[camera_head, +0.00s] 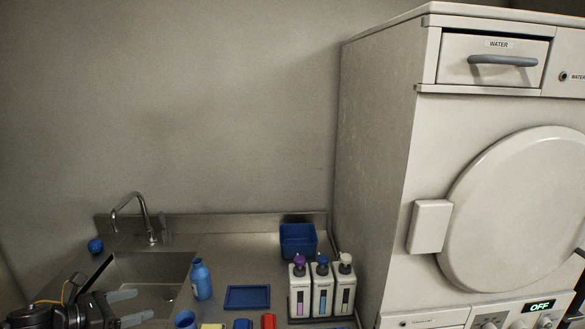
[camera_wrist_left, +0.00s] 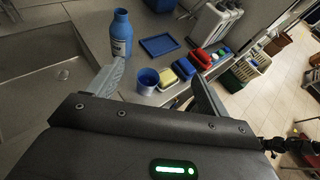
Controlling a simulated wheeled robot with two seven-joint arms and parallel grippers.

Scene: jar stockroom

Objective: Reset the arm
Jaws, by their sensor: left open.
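My left gripper (camera_head: 136,307) is over the front of the sink at the lower left. Its two grey fingers are apart with nothing between them. In the left wrist view the open fingers (camera_wrist_left: 157,70) point toward the counter. A blue bottle (camera_head: 201,280) stands upright on the counter to the right of the gripper, apart from it; it also shows in the left wrist view (camera_wrist_left: 121,34). A blue cup (camera_head: 185,319) stands in front of the bottle. My right gripper is not in view.
The sink (camera_head: 150,272) has a curved faucet (camera_head: 143,212). A blue tray (camera_head: 247,297), a blue bin (camera_head: 298,240) and three pump dispensers (camera_head: 322,290) are on the counter. Small yellow, blue and red items sit along the front. A large white machine (camera_head: 380,170) fills the right.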

